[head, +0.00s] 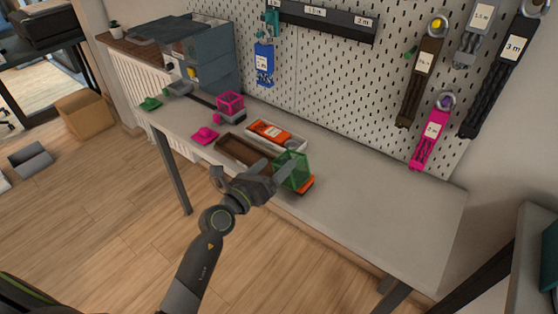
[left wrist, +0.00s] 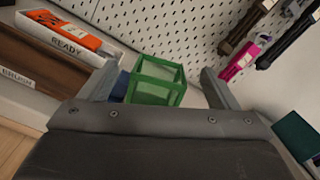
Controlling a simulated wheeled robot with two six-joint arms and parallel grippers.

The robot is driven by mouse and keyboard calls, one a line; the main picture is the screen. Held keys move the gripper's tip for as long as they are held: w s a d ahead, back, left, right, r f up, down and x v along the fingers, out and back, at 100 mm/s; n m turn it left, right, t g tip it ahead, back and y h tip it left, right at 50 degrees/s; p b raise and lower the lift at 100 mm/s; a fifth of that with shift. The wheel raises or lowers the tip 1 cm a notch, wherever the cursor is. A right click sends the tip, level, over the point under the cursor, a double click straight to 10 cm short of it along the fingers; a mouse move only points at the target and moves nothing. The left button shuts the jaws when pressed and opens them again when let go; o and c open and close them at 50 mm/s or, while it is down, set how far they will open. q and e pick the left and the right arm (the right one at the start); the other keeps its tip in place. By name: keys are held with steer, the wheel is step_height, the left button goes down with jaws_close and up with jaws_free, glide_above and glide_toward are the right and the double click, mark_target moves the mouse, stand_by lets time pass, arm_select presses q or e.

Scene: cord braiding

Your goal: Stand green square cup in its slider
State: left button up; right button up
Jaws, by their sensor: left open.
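The green square cup (head: 293,169) is an open, box-shaped frame with see-through sides, near the middle of the table (head: 380,208). My left gripper (head: 274,172) is open at the cup's left side in the head view. In the left wrist view the green cup (left wrist: 157,82) shows between the two spread fingers, and I cannot tell whether they touch it. An orange piece (head: 307,186) shows at the cup's lower right. A small green piece (head: 150,103) lies at the table's far left end; I cannot tell whether it is the slider. My right gripper is not in view.
A brown tray (head: 238,152) and a white tray with an orange item (head: 270,131), labelled READY, lie left of the cup. A pink piece (head: 205,135) and a pink square frame (head: 230,102) are farther left. Cords hang on the pegboard (head: 335,85). The table's right side is clear.

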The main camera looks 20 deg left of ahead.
arm_select(q)
steer(key=v, duration=0.9)
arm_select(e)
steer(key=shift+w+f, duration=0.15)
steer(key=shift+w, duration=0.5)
arm_select(q)
steer(key=shift+f, duration=0.1)
